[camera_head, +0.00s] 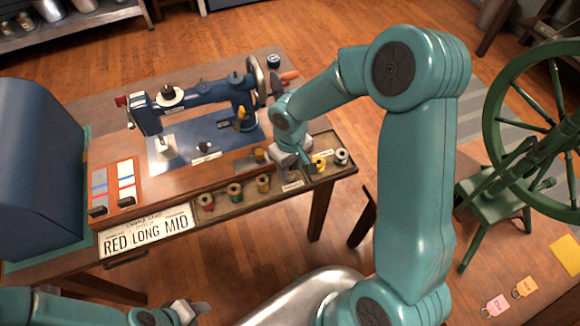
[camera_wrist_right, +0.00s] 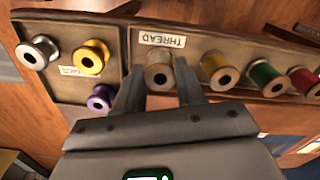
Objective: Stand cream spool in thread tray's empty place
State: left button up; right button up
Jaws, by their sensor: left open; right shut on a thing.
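The thread tray (camera_head: 220,205) runs along the table's front edge, with upright spools in its left part and smaller right part. My right gripper (camera_head: 290,172) is low over the tray, near the divider. In the right wrist view, my right gripper (camera_wrist_right: 158,92) is shut on the cream spool (camera_wrist_right: 159,74), one finger on each side. The spool's holed top faces the camera, beside the gold spool (camera_wrist_right: 217,70) and below the THREAD label (camera_wrist_right: 162,40). Whether its base touches the tray floor is hidden. My left gripper (camera_head: 186,312) is open and empty at the bottom left.
Green (camera_head: 234,190) and red (camera_head: 206,201) spools stand farther left. Purple (camera_wrist_right: 101,98), yellow (camera_wrist_right: 91,57) and silver (camera_wrist_right: 37,52) spools stand beyond the divider. A blue sewing machine (camera_head: 205,110) is behind the tray.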

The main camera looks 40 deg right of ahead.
jog(key=shift+f, duration=0.35)
jog(key=shift+r, duration=0.1)
jog(key=shift+f, duration=0.2)
jog(key=o, duration=0.7)
jog(key=shift+o, duration=0.2)
jog(key=shift+r, duration=0.1)
